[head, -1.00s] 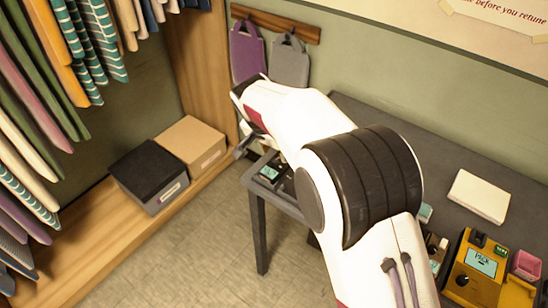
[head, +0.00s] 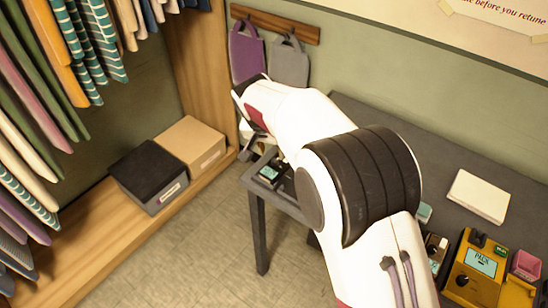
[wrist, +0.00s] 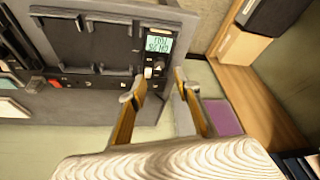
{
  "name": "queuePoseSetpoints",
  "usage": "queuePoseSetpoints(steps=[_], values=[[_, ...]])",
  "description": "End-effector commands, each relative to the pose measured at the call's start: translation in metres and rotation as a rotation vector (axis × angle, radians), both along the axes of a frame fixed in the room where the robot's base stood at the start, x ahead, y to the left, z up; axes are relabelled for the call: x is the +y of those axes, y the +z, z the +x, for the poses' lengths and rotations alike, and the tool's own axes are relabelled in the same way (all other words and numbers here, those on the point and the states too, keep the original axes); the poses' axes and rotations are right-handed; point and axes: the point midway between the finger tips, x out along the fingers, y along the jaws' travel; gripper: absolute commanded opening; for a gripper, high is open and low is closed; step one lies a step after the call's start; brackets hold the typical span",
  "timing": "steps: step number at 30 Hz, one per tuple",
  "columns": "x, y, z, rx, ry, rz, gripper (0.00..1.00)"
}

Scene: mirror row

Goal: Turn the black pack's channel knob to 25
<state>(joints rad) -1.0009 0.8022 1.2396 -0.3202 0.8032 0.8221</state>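A dark pack with a small lit screen (wrist: 159,43) sits at the end of a dark tray or rack in the wrist view. Its text is inverted and too small to read surely. Small light controls (wrist: 154,68) lie beside the screen; I cannot tell which is the channel knob. In the head view the pack's screen (head: 269,172) shows on the left end of the table. My gripper (wrist: 158,84) has its two fingers apart with nothing visible between them, close to the pack's control end. In the head view my arm hides most of it.
The dark table (head: 440,160) runs along the wall. An orange device with a screen (head: 465,285), a pink container (head: 526,264) and a white pad (head: 480,196) are on its right. Purple (head: 245,55) and grey (head: 289,65) bags hang behind my gripper. Boxes (head: 149,172) sit on a low shelf left.

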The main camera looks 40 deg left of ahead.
Motion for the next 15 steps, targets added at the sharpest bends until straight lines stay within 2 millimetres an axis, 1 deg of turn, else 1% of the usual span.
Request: queuePoseSetpoints(steps=[15], values=[[0.007, -0.049, 0.019, -0.001, -0.001, 0.001, 0.33]])
